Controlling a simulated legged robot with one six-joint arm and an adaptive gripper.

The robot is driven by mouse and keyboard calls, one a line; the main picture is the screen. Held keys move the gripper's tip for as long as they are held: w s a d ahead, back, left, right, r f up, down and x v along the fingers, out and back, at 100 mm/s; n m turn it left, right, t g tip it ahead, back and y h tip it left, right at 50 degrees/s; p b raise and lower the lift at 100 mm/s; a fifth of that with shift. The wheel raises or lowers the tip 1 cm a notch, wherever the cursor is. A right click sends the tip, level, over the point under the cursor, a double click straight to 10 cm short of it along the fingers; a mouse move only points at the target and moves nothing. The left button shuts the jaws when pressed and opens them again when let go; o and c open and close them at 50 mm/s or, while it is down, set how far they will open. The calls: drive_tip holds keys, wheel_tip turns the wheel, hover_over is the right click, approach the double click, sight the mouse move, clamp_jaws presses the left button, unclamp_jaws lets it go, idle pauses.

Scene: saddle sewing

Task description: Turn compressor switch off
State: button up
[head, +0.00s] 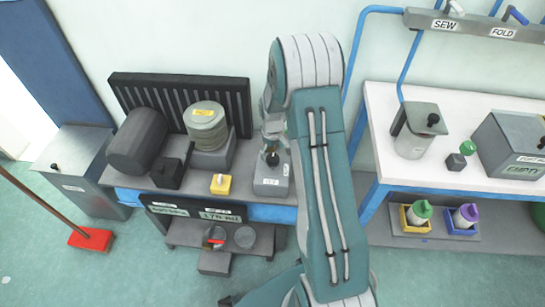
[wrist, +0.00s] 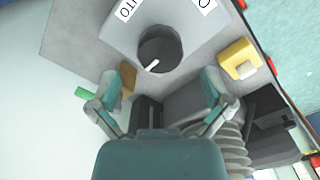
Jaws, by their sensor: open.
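The compressor switch is a grey box (head: 271,183) with a black rotary knob (head: 272,158) on the bench, left of my arm. In the wrist view, the knob (wrist: 160,50) is near the top centre, with a short white mark at its lower left. A label ending in "UTO" (wrist: 128,9) is above left of it, and a cut-off label starting with "O" (wrist: 206,5) is above right. My gripper (wrist: 160,82) is open, its fingers on either side below the knob, apart from it. In the head view it is mostly hidden by my arm.
A yellow block with a button (head: 220,184) sits left of the switch; it also shows in the wrist view (wrist: 238,60). The ribbed compressor head (head: 206,128) and black motor (head: 138,142) stand further left. A white table (head: 455,185) is to the right.

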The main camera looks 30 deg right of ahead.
sight(272, 157)
wheel_tip(272, 157, up, 8)
drive_tip(key=shift+r, duration=0.2)
idle(0.4)
